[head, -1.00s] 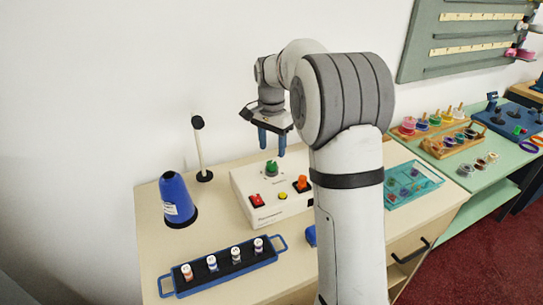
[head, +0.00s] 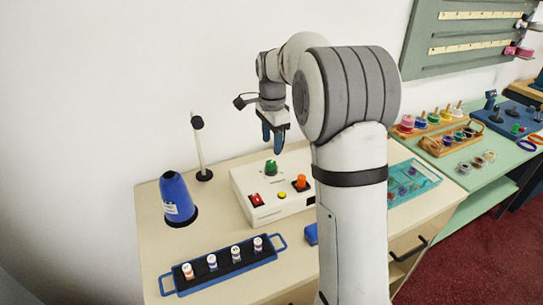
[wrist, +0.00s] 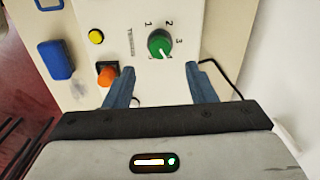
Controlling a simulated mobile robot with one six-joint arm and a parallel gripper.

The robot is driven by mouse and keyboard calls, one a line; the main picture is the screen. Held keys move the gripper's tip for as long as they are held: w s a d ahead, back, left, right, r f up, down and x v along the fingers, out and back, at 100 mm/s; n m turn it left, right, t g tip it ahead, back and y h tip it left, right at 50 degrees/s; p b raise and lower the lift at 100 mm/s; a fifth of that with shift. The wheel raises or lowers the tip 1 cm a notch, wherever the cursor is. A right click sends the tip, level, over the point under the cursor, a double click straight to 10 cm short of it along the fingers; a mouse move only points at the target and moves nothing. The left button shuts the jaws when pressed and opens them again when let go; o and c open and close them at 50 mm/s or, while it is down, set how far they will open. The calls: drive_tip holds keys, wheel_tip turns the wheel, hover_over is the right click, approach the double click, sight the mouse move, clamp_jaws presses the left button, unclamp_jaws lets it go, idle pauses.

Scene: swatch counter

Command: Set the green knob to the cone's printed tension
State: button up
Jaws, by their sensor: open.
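The green knob (head: 271,168) stands on top of the white control box (head: 240,184). In the wrist view the green knob (wrist: 159,43) has a pale pointer mark toward its lower right, with printed 1, 2 and 3 around it; other marks near the fingers are unclear. The blue cone (head: 175,192) stands upright at the left of the counter, its white label too small to read. My gripper (head: 272,143) is open and empty, pointing down above the knob without touching it. In the wrist view my gripper's fingers (wrist: 166,70) are spread, with the knob beyond their tips.
The box also carries a red switch (head: 256,200), a yellow button (head: 282,195) and an orange knob (head: 301,182). A blue rack (head: 215,279) of small spools lies in front. A thin post (head: 198,150) stands behind the cone. A teal tray (head: 420,185) is at right.

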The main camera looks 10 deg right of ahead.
sight(271, 163)
wheel_tip(271, 163, down, 7)
drive_tip(key=shift+f, duration=0.15)
idle(0.4)
drive_tip(key=c, duration=1)
drive_tip(key=shift+o, duration=0.2)
